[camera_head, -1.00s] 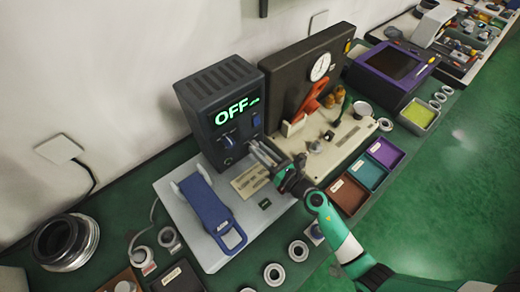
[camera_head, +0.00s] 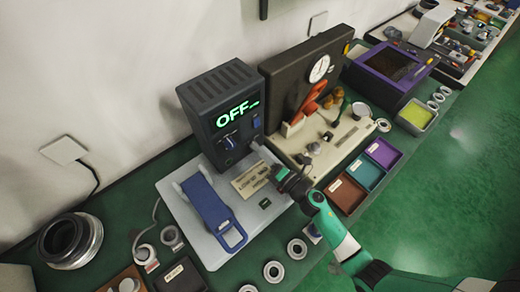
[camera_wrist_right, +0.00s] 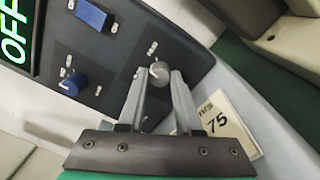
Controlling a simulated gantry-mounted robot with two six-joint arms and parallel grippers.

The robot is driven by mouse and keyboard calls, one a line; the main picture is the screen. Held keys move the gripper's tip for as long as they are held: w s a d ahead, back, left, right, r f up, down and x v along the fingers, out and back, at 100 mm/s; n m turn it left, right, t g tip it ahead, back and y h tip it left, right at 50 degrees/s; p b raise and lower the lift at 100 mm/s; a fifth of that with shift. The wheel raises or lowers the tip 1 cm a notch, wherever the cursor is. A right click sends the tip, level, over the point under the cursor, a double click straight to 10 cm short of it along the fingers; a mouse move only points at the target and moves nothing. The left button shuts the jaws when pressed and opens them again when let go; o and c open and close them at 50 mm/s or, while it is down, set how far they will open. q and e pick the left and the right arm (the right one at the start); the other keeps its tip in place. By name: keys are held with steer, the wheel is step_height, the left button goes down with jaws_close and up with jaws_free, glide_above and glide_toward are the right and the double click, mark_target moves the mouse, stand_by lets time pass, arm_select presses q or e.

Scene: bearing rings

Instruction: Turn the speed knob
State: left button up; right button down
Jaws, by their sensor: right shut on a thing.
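The dark control box (camera_head: 218,90) stands at the back of a light grey base and its green display reads OFF. In the right wrist view its panel (camera_wrist_right: 115,62) carries a grey round knob (camera_wrist_right: 158,71) with small markings and a blue knob (camera_wrist_right: 73,84). The small lettering is too blurred to read. My right gripper (camera_head: 260,151) reaches the lower right of the box front. In the wrist view its two fingers are shut on the grey knob, one on each side. My left gripper is not in view.
A blue switch (camera_wrist_right: 91,14) sits above the knobs. A blue handle-like part (camera_head: 211,210) lies on the base (camera_head: 185,225), beside a label plate (camera_head: 250,181). A dark gauge board (camera_head: 300,75) stands to the right. Several metal rings lie along the front edge.

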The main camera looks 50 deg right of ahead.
steer(key=m+p, duration=0.1)
steer(key=m, duration=0.5)
steer(key=shift+m, duration=0.4)
stand_by(0.3)
steer(key=c, duration=0.6)
jaws_free()
steer(key=s, duration=0.4)
steer(key=s+a+p, duration=0.1)
steer(key=s, duration=0.2)
steer(key=s+p, duration=0.1)
steer(key=s, duration=0.3)
steer(key=shift+s+a+f, duration=0.15)
steer(key=shift+s+f, duration=0.05)
steer(key=shift+s, duration=0.1)
